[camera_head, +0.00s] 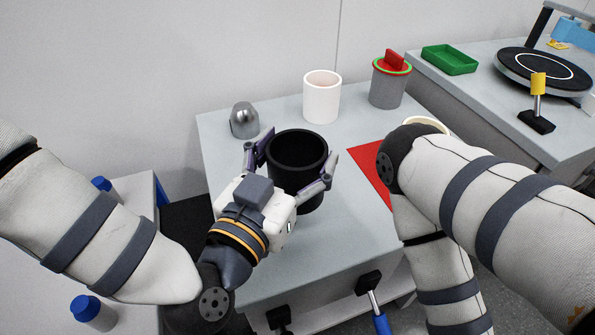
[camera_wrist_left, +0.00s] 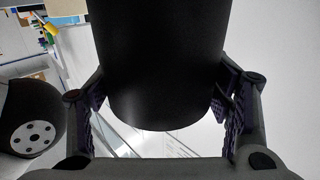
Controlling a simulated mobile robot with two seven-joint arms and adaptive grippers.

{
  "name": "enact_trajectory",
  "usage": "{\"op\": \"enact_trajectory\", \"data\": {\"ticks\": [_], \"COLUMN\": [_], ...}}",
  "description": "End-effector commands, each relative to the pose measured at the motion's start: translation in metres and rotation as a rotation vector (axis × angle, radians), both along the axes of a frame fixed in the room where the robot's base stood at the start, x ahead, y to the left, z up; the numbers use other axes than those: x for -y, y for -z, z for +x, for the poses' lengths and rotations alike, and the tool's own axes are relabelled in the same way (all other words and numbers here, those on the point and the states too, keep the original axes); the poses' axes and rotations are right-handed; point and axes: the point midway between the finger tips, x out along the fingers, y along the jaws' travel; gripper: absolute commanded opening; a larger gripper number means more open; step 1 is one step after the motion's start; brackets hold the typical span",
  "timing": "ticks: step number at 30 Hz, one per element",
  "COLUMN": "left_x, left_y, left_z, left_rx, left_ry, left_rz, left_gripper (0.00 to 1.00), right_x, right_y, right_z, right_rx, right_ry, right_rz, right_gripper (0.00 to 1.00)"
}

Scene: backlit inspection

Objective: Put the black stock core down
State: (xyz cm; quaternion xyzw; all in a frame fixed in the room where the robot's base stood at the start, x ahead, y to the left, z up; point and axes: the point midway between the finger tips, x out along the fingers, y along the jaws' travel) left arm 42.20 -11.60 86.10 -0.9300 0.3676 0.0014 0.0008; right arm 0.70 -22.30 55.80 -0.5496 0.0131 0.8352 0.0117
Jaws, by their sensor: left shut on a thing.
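The black stock core (camera_head: 297,178) is an upright, open-topped black cylinder over the grey table (camera_head: 350,240). My left gripper (camera_head: 296,158) is shut on it, with one finger on each side of its wall. In the left wrist view the core (camera_wrist_left: 158,65) fills the space between the two fingers (camera_wrist_left: 160,105). Whether its base touches the table cannot be told. My right arm comes in from the right and bends down past the table's right side; its gripper is not in view.
A silver domed part (camera_head: 244,121), a white cup (camera_head: 322,97) and a grey canister with a red-green top (camera_head: 389,82) stand along the back. A red patch (camera_head: 368,168) lies to the right, partly behind my right arm. The front table area is clear.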

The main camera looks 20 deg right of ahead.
Motion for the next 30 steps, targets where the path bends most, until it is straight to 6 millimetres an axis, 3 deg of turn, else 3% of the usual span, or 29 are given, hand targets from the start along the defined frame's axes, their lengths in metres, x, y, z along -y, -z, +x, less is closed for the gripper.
{"op": "enact_trajectory", "data": {"ticks": [1,6,11,21,22,24,30], "left_x": [0.003,0.009,0.009,0.009,0.009,0.009,0.009], "left_y": [0.010,0.023,0.052,0.054,0.054,0.054,0.054], "left_z": [0.005,0.016,0.016,0.016,0.016,0.016,0.016], "left_rx": [-0.004,0.000,-0.003,0.003,0.002,0.002,0.002], "left_ry": [-0.001,0.000,0.000,0.000,0.000,0.000,0.000], "left_rz": [-0.001,-0.001,0.000,-0.001,-0.001,-0.001,-0.001], "left_gripper": [0.40,0.40,0.40,0.40,0.75,0.90,0.92], "right_x": [0.000,0.000,0.000,0.000,0.000,0.000,0.000], "right_y": [0.004,0.007,0.014,0.014,0.014,0.013,0.013], "right_z": [-0.003,-0.006,-0.011,-0.011,-0.011,-0.010,-0.010], "right_rx": [-0.010,-0.018,-0.034,-0.034,-0.034,-0.033,-0.033], "right_ry": [0.000,-0.001,-0.002,-0.002,-0.002,-0.002,-0.002], "right_rz": [-0.001,0.000,0.000,0.000,0.000,0.000,0.000], "right_gripper": [0.40,0.40,0.40,0.40,0.40,0.40,0.40]}}
